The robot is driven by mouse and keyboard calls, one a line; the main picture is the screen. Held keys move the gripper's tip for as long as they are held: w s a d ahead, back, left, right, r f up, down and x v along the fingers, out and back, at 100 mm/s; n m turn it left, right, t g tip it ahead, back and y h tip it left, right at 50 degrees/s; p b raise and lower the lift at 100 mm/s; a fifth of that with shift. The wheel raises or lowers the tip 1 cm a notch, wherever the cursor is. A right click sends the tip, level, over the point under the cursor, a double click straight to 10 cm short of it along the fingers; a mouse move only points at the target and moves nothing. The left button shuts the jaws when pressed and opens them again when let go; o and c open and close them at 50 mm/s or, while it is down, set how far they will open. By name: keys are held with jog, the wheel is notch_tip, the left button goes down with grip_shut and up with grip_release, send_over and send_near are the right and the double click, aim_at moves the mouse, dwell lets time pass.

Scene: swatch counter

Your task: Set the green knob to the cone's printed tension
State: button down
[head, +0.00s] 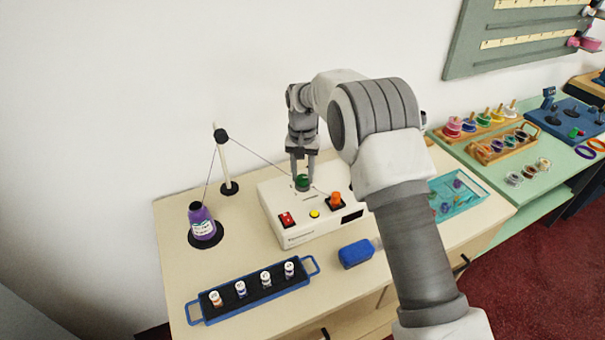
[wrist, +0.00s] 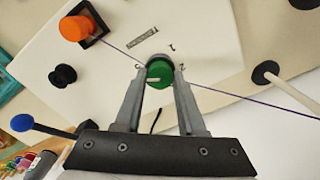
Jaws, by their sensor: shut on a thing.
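The green knob (head: 302,183) stands on top of the white machine (head: 285,218). My gripper (head: 303,178) points down at it with both fingers around it. In the wrist view the green knob (wrist: 160,72) sits between the fingertips (wrist: 161,78), and a pale pointer line shows on it. Small printed marks lie around the knob, but most are hidden or too small to read surely. The purple thread cone (head: 202,222) stands on a dark base at the left. It bears a white label whose print is too small to read.
The machine also carries an orange knob (head: 336,200), a red switch (head: 287,219) and a yellow button (head: 314,214). A blue tray (head: 250,305) of small spools and a blue brush (head: 356,253) lie in front. A thread runs from the post (head: 226,165) across the machine.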

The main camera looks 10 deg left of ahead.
aim_at(303, 177)
jog(key=shift+m, duration=0.3)
dwell(0.4)
jog(key=c, duration=0.5)
grip_release()
jog(key=shift+r, duration=0.15)
notch_tip(303, 177, up, 17)
jog(key=shift+p, duration=0.3)
jog(key=shift+r, duration=0.15)
